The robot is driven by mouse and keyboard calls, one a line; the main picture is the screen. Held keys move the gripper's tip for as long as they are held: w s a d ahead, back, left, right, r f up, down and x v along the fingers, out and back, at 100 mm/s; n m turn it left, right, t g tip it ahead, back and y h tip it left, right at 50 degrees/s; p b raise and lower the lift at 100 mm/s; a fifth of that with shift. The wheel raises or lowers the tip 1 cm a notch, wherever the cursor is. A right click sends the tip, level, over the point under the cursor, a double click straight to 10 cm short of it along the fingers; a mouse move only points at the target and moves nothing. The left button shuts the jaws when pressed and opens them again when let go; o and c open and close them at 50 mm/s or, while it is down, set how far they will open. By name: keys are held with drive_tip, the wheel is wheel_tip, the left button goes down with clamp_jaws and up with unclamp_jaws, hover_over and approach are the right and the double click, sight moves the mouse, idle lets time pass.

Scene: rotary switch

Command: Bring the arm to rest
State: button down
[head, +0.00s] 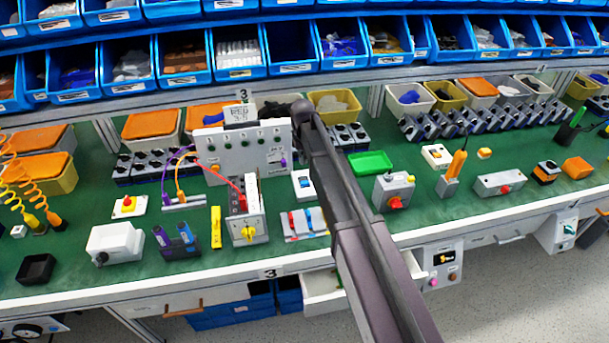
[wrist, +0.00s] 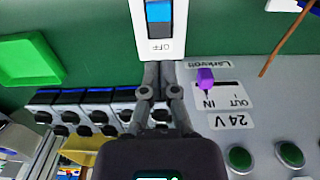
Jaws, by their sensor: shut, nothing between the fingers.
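My arm (head: 355,220) reaches from the bottom right over the bench, its dark upper end (head: 304,112) beside the panel with green buttons. In the wrist view my gripper (wrist: 166,68) is shut and empty. Its fingertips appear just below a white switch with a blue rocker (wrist: 160,22), marked OFF; I cannot tell whether they touch it. The same switch shows left of my arm in the head view (head: 304,186). A grey box with a yellow-plated rotary knob (head: 246,228) stands left of it. A grey box with a red knob (head: 395,192) stands right of my arm.
The upright button panel (head: 238,150) stands close to my arm's end; its face fills the right of the wrist view (wrist: 250,90). A green tray (head: 370,164) and several control boxes lie on the green bench. Shelves of blue bins (head: 290,48) rise behind.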

drive_tip(key=s+d+m, duration=0.3)
drive_tip(key=s+d, duration=2)
drive_tip(key=s, duration=0.3)
drive_tip(key=shift+a+r, duration=0.1)
